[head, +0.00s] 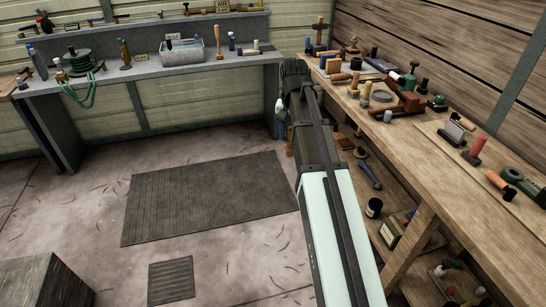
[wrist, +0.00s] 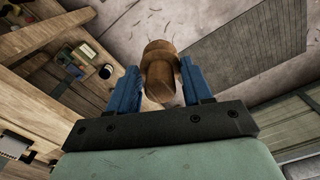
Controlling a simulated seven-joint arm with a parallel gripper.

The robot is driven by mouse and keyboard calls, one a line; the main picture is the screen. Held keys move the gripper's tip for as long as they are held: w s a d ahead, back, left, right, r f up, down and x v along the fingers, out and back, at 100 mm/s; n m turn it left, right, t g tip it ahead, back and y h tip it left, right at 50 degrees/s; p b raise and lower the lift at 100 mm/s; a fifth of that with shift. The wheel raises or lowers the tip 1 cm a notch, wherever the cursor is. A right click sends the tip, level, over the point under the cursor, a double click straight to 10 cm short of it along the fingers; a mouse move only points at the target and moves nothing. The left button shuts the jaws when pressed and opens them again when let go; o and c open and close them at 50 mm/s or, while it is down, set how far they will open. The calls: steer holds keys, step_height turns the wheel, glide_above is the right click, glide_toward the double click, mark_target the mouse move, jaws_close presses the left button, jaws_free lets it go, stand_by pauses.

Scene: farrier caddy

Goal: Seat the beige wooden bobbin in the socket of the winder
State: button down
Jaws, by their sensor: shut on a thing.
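My gripper (wrist: 160,70) has blue fingers and is shut on a brown wooden piece (wrist: 157,84), which looks like the bobbin, with a wide darker flange at its far end. In the wrist view it hangs between the fingers above the floor, clear of any bench. A reddish-brown wooden device (head: 408,104), possibly the winder, stands on that bench. I cannot make out its socket.
The right wooden workbench (head: 440,158) is crowded with small tools and spools along its back. Below it is a shelf with a dark can (head: 374,208). A grey bench (head: 145,74) stands at the back left. A dark mat (head: 205,198) lies on open floor.

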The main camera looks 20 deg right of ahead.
steer(key=s+d+r+m, duration=0.1)
steer(key=s+d+m, duration=0.1)
steer(key=d, duration=0.9)
steer(key=s+d+r+m, duration=0.1)
steer(key=s+d+m, duration=0.1)
steer(key=d, duration=0.8)
steer(key=s+d+r+m, duration=0.1)
steer(key=s+d+r, duration=0.15)
steer(key=d, duration=0.85)
steer(key=s+d+r, duration=0.1)
steer(key=s+d, duration=0.6)
steer(key=d, duration=0.7)
steer(key=s+d+r+m, duration=0.1)
steer(key=s+d, duration=0.6)
steer(key=d, duration=0.7)
steer(key=s+d+r+m, duration=0.1)
steer(key=s+d, duration=0.7)
steer(key=d, duration=0.6)
steer(key=shift+d, duration=0.35)
steer(key=shift+s, duration=0.1)
steer(key=shift+f, duration=2.5)
